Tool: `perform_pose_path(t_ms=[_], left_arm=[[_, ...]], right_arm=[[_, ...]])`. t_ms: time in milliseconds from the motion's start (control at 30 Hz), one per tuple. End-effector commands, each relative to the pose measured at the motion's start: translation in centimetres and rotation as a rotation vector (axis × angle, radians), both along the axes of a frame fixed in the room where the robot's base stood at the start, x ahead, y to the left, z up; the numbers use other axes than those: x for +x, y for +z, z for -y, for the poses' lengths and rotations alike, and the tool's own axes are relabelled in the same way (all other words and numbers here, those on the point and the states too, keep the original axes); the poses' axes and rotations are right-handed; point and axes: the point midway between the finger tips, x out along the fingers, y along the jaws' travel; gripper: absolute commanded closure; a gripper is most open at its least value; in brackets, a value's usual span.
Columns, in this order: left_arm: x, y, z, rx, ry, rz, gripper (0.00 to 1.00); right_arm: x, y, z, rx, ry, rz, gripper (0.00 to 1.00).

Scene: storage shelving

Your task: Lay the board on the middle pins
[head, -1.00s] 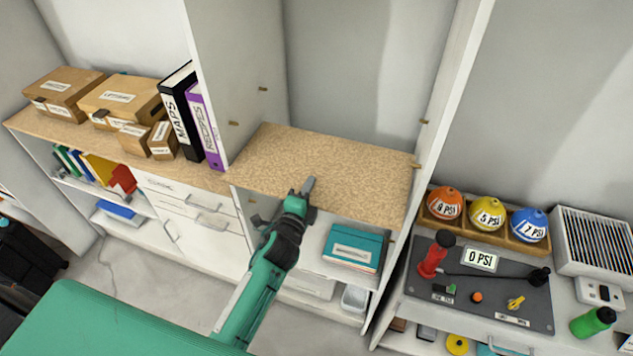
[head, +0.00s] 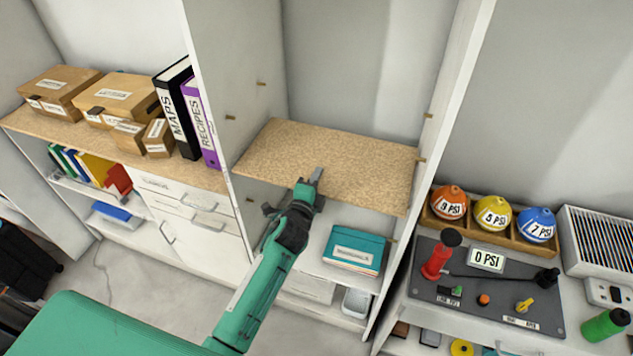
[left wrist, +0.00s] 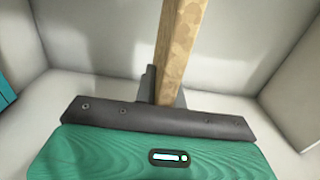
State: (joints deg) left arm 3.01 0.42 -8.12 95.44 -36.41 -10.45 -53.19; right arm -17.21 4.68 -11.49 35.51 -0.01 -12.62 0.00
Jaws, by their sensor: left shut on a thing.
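The speckled tan board (head: 335,165) lies roughly level across the middle bay of the tall white shelf unit. My left gripper (head: 314,178) is shut on its front edge, near the middle. In the left wrist view the board (left wrist: 182,45) shows edge-on, between the dark jaws (left wrist: 165,95). Small brass pins stick out of the side walls: an upper back left pin (head: 262,84), an upper front left pin (head: 230,117), two on the right wall (head: 428,115), and a lower left pin (head: 250,200). The board shows below the upper left pins and above the lower left one. Contact with any pin cannot be told. My right gripper is out of view.
A teal box (head: 355,248) sits on the shelf below the board. The bay's side panels (head: 225,70) stand close to the board's ends. Binders (head: 178,115) and cartons (head: 120,95) stand left, a pump panel (head: 485,285) right. The space above the board is clear.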

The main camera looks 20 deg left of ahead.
Motion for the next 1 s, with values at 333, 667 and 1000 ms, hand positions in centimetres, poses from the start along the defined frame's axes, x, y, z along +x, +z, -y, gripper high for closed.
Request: perform_pose_path(t_ms=[333,667,1000], left_arm=[[0.0,-0.1,0.0,0.0,0.0,0.0,0.81],[0.0,-0.1,0.0,0.0,0.0,0.0,0.67],[-3.3,-0.2,-0.1,0.001,0.0,-0.001,0.67]], right_arm=[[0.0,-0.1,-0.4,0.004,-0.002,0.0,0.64],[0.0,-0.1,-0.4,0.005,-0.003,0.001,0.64],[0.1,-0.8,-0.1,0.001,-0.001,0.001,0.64]])
